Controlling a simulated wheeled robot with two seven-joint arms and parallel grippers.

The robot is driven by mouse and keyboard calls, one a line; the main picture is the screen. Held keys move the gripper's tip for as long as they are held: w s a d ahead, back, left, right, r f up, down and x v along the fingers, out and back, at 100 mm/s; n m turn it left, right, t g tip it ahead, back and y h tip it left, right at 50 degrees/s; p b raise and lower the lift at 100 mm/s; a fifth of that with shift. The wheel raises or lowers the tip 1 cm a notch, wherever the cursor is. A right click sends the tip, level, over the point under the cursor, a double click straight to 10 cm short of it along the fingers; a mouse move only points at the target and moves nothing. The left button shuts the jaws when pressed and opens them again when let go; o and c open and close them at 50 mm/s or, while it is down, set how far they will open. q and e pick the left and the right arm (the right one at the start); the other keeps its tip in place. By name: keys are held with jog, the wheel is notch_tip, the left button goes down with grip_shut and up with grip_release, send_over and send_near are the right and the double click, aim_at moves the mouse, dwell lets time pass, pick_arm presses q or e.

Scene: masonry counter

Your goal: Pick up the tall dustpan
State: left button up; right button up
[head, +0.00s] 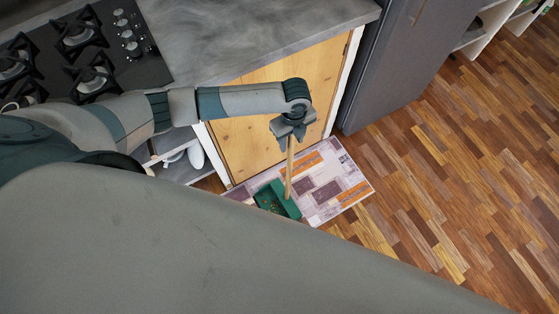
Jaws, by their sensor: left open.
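The tall dustpan has a green pan (272,198) and a long upright wooden handle (290,172). It stands on a patterned mat, partly cut off from view below by my own body. My left gripper (289,138) is open and points down at the top of the handle. The handle's upper end meets the gripper in the picture; I cannot tell whether it lies between the fingers or touches them. My right gripper is out of view.
The patterned mat (348,188) lies before a wooden cabinet door (245,140). A grey countertop (255,35) with a gas hob (85,50) is at upper left. A dark grey fridge (405,65) stands behind. The wooden floor (455,160) at right is clear.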

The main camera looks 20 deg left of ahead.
pick_arm(q)
grip_shut()
jog(key=shift+r, duration=0.1)
dwell(1.2)
